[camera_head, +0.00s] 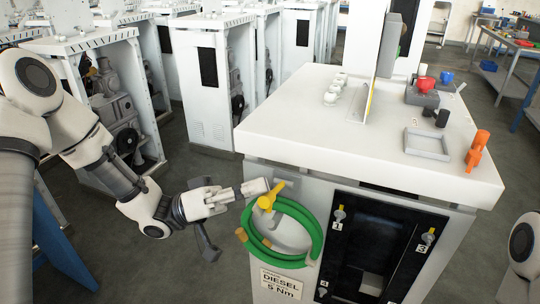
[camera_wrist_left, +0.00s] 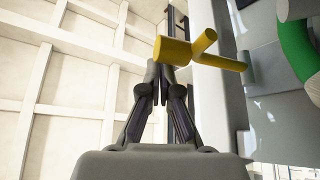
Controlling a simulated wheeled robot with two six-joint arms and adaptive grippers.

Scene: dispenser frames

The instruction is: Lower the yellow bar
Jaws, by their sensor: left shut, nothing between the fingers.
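A yellow bar-like fitting (camera_head: 267,200) with short arms sits on the side of the white cabinet, at the top left of a coiled green hose (camera_head: 317,222). In the left wrist view the yellow fitting (camera_wrist_left: 205,42) shows as a thick stub with two thinner arms, just beyond my fingertips. My left gripper (camera_head: 236,193) is at the left of the fitting, shut and empty; its fingers (camera_wrist_left: 167,80) point towards the stub. I cannot tell whether they touch it. My right gripper is out of view.
The white cabinet (camera_head: 290,138) overhangs the fitting with its top. A dark recess (camera_head: 385,235) with numbered corners is to the right. A "DIESEL 5 Nm" label (camera_head: 281,284) is below the hose. Grey machines (camera_head: 205,80) stand behind. The floor at the lower left is mostly clear.

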